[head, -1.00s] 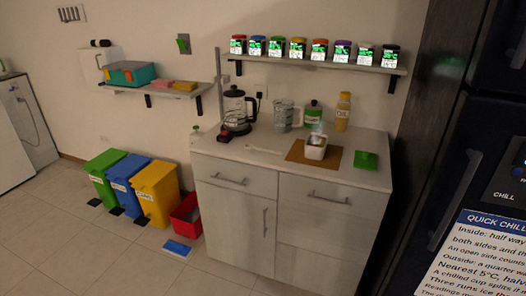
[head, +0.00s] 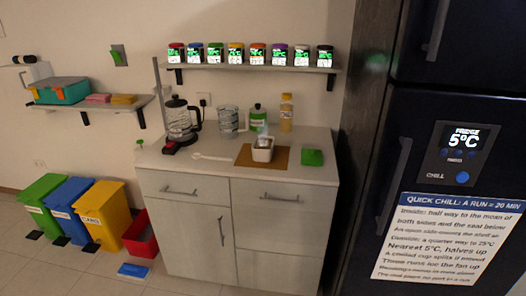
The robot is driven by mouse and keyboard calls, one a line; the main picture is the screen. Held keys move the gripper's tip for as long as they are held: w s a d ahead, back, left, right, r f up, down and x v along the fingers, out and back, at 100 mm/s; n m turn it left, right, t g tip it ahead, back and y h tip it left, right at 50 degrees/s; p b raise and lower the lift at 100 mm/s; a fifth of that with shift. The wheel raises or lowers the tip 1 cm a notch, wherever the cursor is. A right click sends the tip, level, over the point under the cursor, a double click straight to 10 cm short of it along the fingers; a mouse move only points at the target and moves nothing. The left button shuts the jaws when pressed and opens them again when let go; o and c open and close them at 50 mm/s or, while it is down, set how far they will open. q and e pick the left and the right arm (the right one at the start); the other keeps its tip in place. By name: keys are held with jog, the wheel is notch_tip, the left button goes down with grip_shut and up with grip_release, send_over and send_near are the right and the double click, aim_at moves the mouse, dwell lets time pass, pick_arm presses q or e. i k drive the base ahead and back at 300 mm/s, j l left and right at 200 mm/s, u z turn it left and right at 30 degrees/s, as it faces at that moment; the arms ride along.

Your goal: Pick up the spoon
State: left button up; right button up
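A white spoon (head: 213,157) lies flat on the left part of the cabinet's worktop (head: 190,168), between the kettle and the brown board. A small white square container (head: 263,150) stands on the brown board (head: 282,158), with something pale and greyish at its top that is too small to make out. Neither of my grippers shows in the head view.
A glass kettle (head: 179,120), measuring jug (head: 229,120), green canister (head: 258,117) and oil bottle (head: 286,112) stand behind. A green block (head: 312,157) lies at right. Bins (head: 102,212) and a red crate (head: 141,236) stand left; the fridge (head: 450,120) is at right.

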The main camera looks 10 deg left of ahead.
aim_at(196, 156)
jog(key=i+j+z, duration=0.3)
jog(key=j, duration=0.25)
jog(key=i+j+z, duration=0.2)
jog(key=j+z, duration=0.15)
jog(key=j, duration=0.25)
